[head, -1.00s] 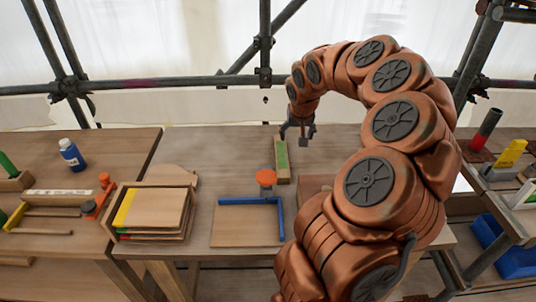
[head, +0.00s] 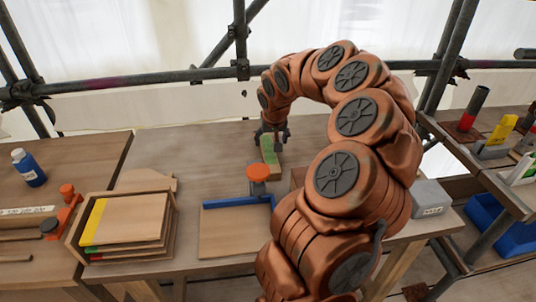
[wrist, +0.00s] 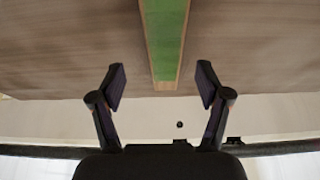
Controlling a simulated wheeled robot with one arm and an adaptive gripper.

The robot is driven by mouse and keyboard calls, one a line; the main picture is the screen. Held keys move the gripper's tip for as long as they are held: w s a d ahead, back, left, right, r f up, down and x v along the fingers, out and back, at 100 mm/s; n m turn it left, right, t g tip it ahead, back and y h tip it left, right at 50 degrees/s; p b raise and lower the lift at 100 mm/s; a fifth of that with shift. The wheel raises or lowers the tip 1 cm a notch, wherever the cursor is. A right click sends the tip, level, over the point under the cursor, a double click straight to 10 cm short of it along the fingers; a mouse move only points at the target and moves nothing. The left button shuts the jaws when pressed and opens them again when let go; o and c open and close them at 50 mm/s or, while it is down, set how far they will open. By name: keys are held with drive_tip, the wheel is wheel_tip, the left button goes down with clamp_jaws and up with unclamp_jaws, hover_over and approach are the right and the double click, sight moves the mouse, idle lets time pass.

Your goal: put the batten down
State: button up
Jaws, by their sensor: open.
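The batten (head: 269,154), a wooden strip with a green top face, lies on the middle table towards its back edge. In the wrist view the batten (wrist: 165,40) runs from the top of the picture down to just ahead of my fingertips. My gripper (head: 272,136) is at the batten's far end in the head view. In the wrist view my gripper (wrist: 160,85) is open and empty, one finger on each side of the batten's line, with clear gaps. The batten's far end is partly hidden by the gripper in the head view.
A wooden tray with blue edging (head: 237,231) and an orange-topped knob (head: 258,173) stand nearer on the table. A box of boards (head: 122,228) is at left, a grey block (head: 430,198) at right. Scaffold poles (head: 120,82) cross behind the table.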

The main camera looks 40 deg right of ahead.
sight(268, 148)
drive_tip(key=x, duration=0.1)
drive_tip(key=p+x, duration=0.1)
drive_tip(key=x, duration=0.3)
drive_tip(key=shift+w+a, duration=0.1)
drive_tip(key=shift+a, duration=0.3)
drive_tip(key=shift+p+x, duration=0.35)
drive_tip(key=shift+x, duration=0.45)
drive_tip(key=shift+c, duration=0.3)
clamp_jaws()
drive_tip(key=shift+r, duration=0.1)
